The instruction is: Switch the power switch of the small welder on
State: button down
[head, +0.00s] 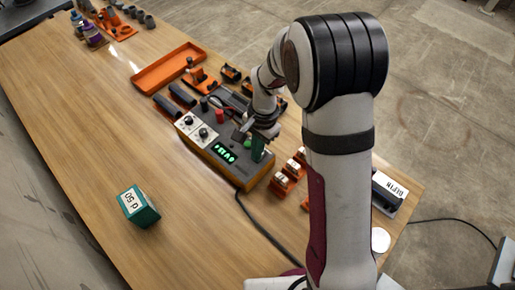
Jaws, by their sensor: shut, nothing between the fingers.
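The small welder (207,155) is a dark grey box with an orange lower edge, on the wooden table. Its front panel has a lit green display (225,153), white dial plates with black knobs (204,133), and a red post (220,116). My gripper (259,140) is shut and empty, pointing down over the right end of the welder. A green upright piece (257,149) shows right at the fingertips; I cannot tell whether they touch it. I cannot make out the power switch or its position; the gripper covers part of that end.
An orange tray (168,67) and several orange holders with dark parts stand behind the welder. Small orange blocks (288,177) sit to its right. A green box (138,206) stands front left. A black cable (262,229) runs towards the front.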

jog(key=shift+w+d+f, duration=0.1)
jog(key=shift+w+d, duration=0.5)
jog(key=shift+r, duration=0.2)
notch_tip(320, 180, up, 14)
jog(key=w+d, duration=0.1)
jog(key=shift+w+d, duration=0.2)
jog(key=shift+f, duration=0.1)
